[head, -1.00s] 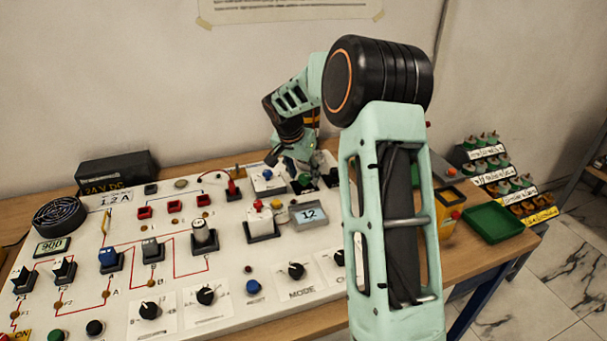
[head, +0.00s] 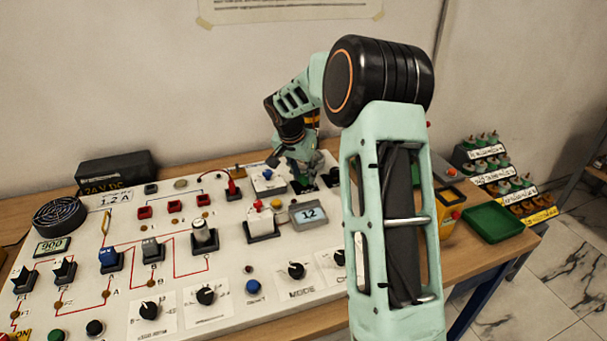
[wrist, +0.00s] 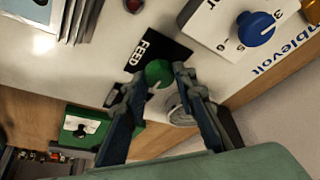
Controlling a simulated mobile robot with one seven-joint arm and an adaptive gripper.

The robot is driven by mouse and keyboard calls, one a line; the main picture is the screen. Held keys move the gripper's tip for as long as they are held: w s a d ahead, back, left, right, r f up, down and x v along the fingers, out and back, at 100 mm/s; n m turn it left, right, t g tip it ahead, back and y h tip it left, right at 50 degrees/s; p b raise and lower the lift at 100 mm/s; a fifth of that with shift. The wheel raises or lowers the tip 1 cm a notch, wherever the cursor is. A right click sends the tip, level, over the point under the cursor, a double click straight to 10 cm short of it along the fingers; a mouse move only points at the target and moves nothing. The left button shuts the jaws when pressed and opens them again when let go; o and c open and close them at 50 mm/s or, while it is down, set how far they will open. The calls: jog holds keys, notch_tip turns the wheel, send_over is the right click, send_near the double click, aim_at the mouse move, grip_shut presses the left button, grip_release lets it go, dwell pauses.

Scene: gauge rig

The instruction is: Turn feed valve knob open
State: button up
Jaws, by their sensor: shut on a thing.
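The green feed valve knob (wrist: 158,72) sits beside a black label (wrist: 143,53) reading FEED in the wrist view. My gripper (wrist: 161,83) has its two fingers on either side of the knob and is shut on it. In the head view my gripper (head: 303,180) is at the back right of the white panel (head: 225,265). There my gripper and arm largely hide the knob. The knob carries a pale pointer line; its exact setting is hard to read.
A white box with a blue knob (wrist: 256,29) stands close to the feed knob. A small display (head: 308,213) reading 12 is in front of my gripper. A green tray (head: 493,222) lies at the right. My forearm covers the panel's right part.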

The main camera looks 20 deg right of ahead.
jog(key=shift+n, duration=0.3)
jog(key=n, duration=0.2)
jog(key=n+y+p, duration=0.1)
jog(key=shift+s+d+r+n+t, duration=0.1)
jog(key=shift+d+r+n+t, duration=0.05)
jog(key=shift+n+t, duration=0.25)
jog(key=n+y+p, duration=0.1)
jog(key=n+p, duration=0.1)
jog(key=n+y+p, duration=0.1)
jog(key=n, duration=0.1)
jog(key=shift+d+t+p, duration=0.15)
jog(key=shift+t+p, duration=0.15)
jog(key=shift+p, duration=0.05)
jog(key=n+y+p, duration=0.1)
jog(key=n, duration=0.1)
jog(key=n+p, duration=0.1)
jog(key=n, duration=0.2)
jog(key=shift+d+y, duration=0.1)
jog(key=shift+y, duration=0.3)
jog(key=n+g+y+p, duration=0.1)
jog(key=n, duration=0.3)
jog(key=shift+n+g, duration=0.3)
jog(key=o, duration=1.2)
jog(key=shift+c, duration=0.2)
